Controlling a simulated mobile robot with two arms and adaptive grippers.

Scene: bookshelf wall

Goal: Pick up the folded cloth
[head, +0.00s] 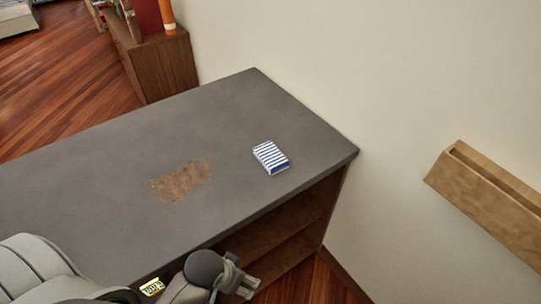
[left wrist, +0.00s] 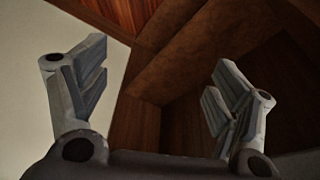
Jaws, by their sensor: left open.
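The folded cloth (head: 270,157) is a small block with blue and white stripes. It lies on the dark grey counter top (head: 110,140), towards its right end. My left gripper (head: 246,283) is below and in front of the counter's front edge, apart from the cloth. In the left wrist view my left gripper (left wrist: 160,90) has its two fingers wide apart with nothing between them. The cloth does not show in the left wrist view. My right gripper is not in view.
A brown stain (head: 181,181) marks the counter left of the cloth. Open wooden shelves (head: 290,232) are under the counter; they also fill the left wrist view (left wrist: 190,80). A wooden wall ledge (head: 490,195) is at the right. The counter around the cloth is clear.

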